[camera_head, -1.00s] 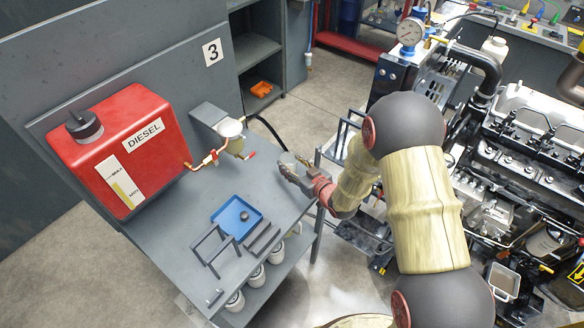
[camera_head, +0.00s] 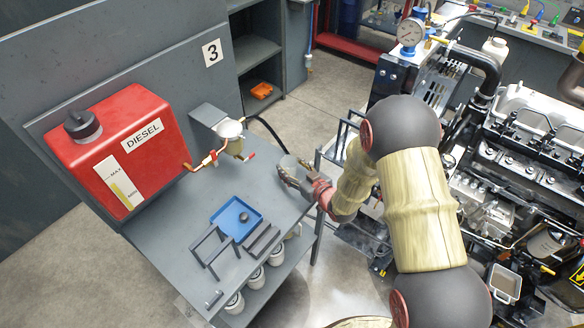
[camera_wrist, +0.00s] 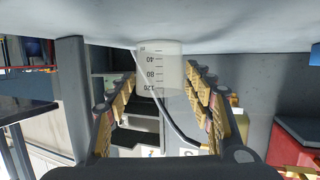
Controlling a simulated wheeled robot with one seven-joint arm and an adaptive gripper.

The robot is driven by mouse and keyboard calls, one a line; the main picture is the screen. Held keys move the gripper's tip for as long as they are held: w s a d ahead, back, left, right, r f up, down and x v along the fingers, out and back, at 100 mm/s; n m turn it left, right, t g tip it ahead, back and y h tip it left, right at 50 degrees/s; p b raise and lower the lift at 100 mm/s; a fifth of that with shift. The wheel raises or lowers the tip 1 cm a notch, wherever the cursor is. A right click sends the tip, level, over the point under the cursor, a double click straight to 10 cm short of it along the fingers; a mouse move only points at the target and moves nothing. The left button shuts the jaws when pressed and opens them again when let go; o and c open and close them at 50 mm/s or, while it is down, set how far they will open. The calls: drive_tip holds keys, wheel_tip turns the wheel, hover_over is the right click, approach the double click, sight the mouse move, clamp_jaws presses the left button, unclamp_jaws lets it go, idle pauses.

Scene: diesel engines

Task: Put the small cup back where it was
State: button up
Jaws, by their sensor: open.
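The small cup (camera_wrist: 160,75) is clear, with printed marks 40, 80 and 120. In the wrist view it shows upside down, its base against the grey surface at the top, so it stands upright on the bench. It sits between or just beyond the tips of my gripper (camera_wrist: 161,84), which is open with a narrow gap on each side of the cup. In the head view my gripper (camera_head: 295,172) is low over the right rear corner of the grey bench (camera_head: 262,192). The cup is a faint pale shape there, partly behind the fingers.
A red diesel tank (camera_head: 125,150) stands on the bench at left. A filter bowl with brass fittings (camera_head: 230,132) is beside it. A blue tray (camera_head: 228,213) and dark racks (camera_head: 210,250) lie in front. The engine (camera_head: 520,150) is at right, beyond my arm.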

drive_tip(key=p+v, duration=0.1)
drive_tip(key=v, duration=1.1)
drive_tip(key=shift+r+p, duration=0.1)
drive_tip(key=shift+p, duration=0.25)
drive_tip(key=w+d+r+m+h, duration=0.1)
drive_tip(key=w+d+r+h, duration=0.2)
drive_tip(key=d+r+h, duration=0.35)
drive_tip(key=s+d+r+m+g+h, duration=0.1)
drive_tip(key=s+d+r, duration=0.2)
drive_tip(key=r, duration=0.3)
drive_tip(key=s+d+r+m+g+h, duration=0.1)
drive_tip(key=s+d+r+m, duration=0.15)
drive_tip(key=d+r, duration=0.2)
drive_tip(key=s+r+m+g, duration=0.1)
drive_tip(key=s+r, duration=0.3)
drive_tip(key=s, duration=0.8)
drive_tip(key=s+a+r+m+g, duration=0.1)
drive_tip(key=s+r+g, duration=0.2)
drive_tip(key=s, duration=0.9)
wheel_tip(320, 180, up, 2)
drive_tip(key=shift+a+r+g, duration=0.1)
drive_tip(key=shift+a+g, duration=0.1)
drive_tip(key=shift+g, duration=0.1)
drive_tip(key=shift+y, duration=0.25)
drive_tip(key=shift+c, duration=0.3)
